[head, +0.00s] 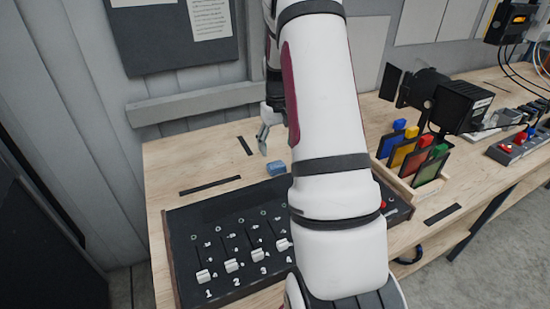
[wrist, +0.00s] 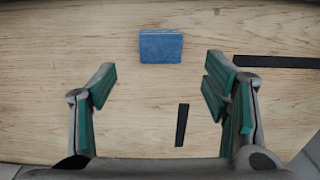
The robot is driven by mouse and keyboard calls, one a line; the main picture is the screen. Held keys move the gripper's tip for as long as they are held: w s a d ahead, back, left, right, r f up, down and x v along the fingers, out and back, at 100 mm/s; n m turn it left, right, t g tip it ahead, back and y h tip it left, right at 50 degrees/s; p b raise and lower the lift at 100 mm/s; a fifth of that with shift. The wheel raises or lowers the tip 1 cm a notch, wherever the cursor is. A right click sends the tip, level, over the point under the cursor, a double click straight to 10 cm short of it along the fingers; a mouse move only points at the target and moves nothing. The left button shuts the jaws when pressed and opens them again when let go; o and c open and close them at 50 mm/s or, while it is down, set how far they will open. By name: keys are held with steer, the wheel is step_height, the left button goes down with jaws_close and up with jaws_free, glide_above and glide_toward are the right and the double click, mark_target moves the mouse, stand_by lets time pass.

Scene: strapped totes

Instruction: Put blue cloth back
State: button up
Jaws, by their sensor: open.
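The blue cloth (head: 276,168) is a small folded block lying on the wooden table behind the slider console. It also shows in the wrist view (wrist: 161,47), at the top centre, with bare wood around it. My gripper (head: 266,143) is open and empty, above the table just behind and left of the cloth. In the wrist view its two fingers (wrist: 160,90) are spread wide, and the cloth lies beyond the fingertips, between their lines. My arm hides part of the table to the right of the cloth in the head view.
A black slider console (head: 230,245) fills the front of the table. To the right are a wooden rack (head: 400,185) of coloured cards, a black lamp (head: 460,103) and a grey box with red buttons (head: 515,146). Black tape strips (head: 210,185) mark the wood. The table's left back is clear.

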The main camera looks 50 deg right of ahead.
steer(key=s+a+r+n+t, duration=0.2)
steer(key=s+a+r+t, duration=0.15)
steer(key=a+r, duration=1.7)
steer(key=s+a+r+n+t, duration=0.1)
steer(key=s+a+n, duration=0.1)
steer(key=s+a, duration=1.2)
steer(key=shift+s+a+n+t, duration=0.15)
steer(key=shift+s+n+t, duration=0.2)
steer(key=shift+s, duration=0.25)
steer(key=shift+r, duration=0.1)
